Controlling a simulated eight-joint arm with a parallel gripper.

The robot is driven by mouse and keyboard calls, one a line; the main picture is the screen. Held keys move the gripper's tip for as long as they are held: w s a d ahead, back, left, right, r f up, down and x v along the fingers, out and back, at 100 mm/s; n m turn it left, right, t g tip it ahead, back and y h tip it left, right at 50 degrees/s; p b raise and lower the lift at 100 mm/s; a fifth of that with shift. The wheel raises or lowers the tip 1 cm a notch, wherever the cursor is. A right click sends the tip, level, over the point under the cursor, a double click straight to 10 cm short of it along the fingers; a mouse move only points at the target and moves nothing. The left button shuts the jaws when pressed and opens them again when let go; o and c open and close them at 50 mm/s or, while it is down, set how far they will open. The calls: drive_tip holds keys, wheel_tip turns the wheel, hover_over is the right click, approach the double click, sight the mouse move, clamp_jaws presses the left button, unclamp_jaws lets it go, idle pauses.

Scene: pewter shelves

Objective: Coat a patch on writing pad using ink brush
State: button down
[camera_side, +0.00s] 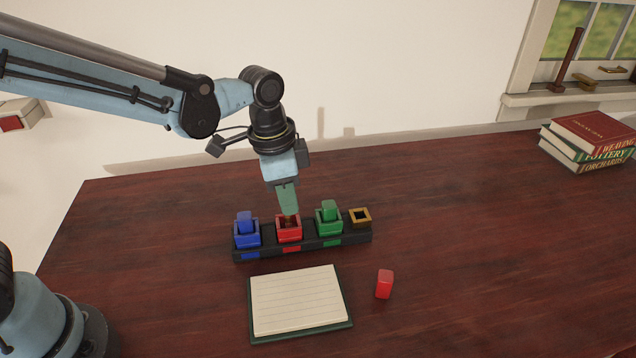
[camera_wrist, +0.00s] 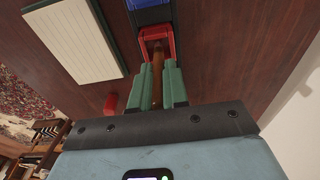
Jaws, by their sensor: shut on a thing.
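The writing pad (camera_side: 298,301), cream and ruled on a dark green backing, lies flat on the table; it also shows in the wrist view (camera_wrist: 75,40). My gripper (camera_side: 289,210) points down over the red pot (camera_side: 289,233) in the black rack. Its green fingers (camera_wrist: 158,84) are shut on a thin brown stick, which looks like the ink brush (camera_wrist: 157,67). The brush's lower end is at the red pot's opening and its tip is hidden there.
The rack (camera_side: 305,246) also holds a blue pot (camera_side: 246,237), a green pot (camera_side: 329,228) and a hollow tan square (camera_side: 360,216). A red block (camera_side: 384,284) stands right of the pad. Books (camera_side: 590,142) lie at far right.

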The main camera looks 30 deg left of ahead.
idle(0.4)
drive_tip(key=shift+r, duration=3.5)
